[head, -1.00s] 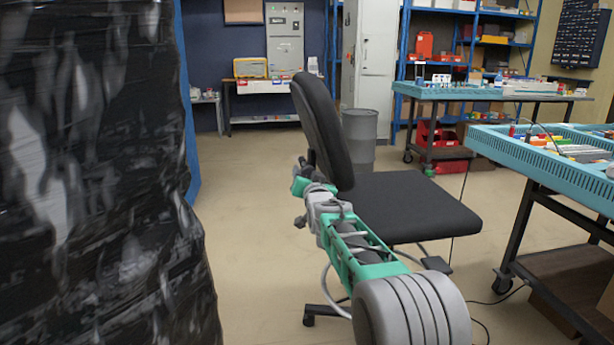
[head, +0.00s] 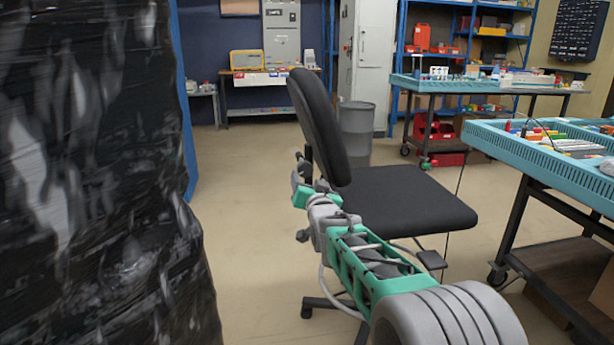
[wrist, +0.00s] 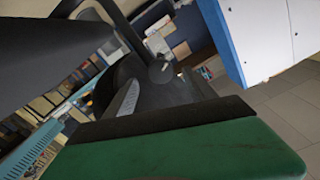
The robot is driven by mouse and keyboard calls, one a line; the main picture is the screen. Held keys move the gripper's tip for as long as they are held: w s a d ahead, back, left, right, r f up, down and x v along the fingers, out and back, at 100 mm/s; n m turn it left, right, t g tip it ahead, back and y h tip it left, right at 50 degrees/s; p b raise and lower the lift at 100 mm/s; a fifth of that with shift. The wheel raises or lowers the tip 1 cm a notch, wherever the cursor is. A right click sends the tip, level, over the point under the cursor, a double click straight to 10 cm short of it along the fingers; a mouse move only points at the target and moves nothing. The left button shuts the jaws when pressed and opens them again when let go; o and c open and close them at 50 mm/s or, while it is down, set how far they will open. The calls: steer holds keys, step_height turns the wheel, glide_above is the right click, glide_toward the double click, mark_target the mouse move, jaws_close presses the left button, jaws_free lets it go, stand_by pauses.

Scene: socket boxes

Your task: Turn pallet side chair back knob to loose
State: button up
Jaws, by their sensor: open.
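A small dark knob (head: 301,160) shows at the backrest post, just above my gripper. My gripper (head: 302,188), with green parts, is beside the post; the head view does not clearly show its fingers. In the wrist view, one green finger with a black pad fills the bottom. A dark round knob (wrist: 160,71) on a stem shows beyond it, apart from the finger. My gripper is open and holds nothing that I can see.
A tall black-wrapped pallet load (head: 90,190) stands close on the left. A blue-topped workbench (head: 545,160) stands on the right. A grey bin (head: 357,130) is behind the chair. The floor between pallet and chair is clear.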

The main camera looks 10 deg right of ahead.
steer(key=s+r+g+p, duration=0.3)
steer(key=s+r+p, duration=0.3)
steer(key=p, duration=0.4)
steer(key=s+r+n+g+p, duration=0.1)
steer(key=s+g+p, duration=0.3)
steer(key=s+p, duration=0.4)
steer(key=s+r+n+g+p, duration=0.1)
steer(key=s+r+g+p, duration=0.3)
steer(key=s+p, duration=0.4)
steer(key=s+r+n+g+p, duration=0.2)
steer(key=s+p, duration=0.6)
steer(key=s, duration=1.1)
steer(key=shift+s+r+g+p, duration=0.15)
steer(key=shift+r+g+p, duration=0.2)
steer(key=shift+g, duration=0.55)
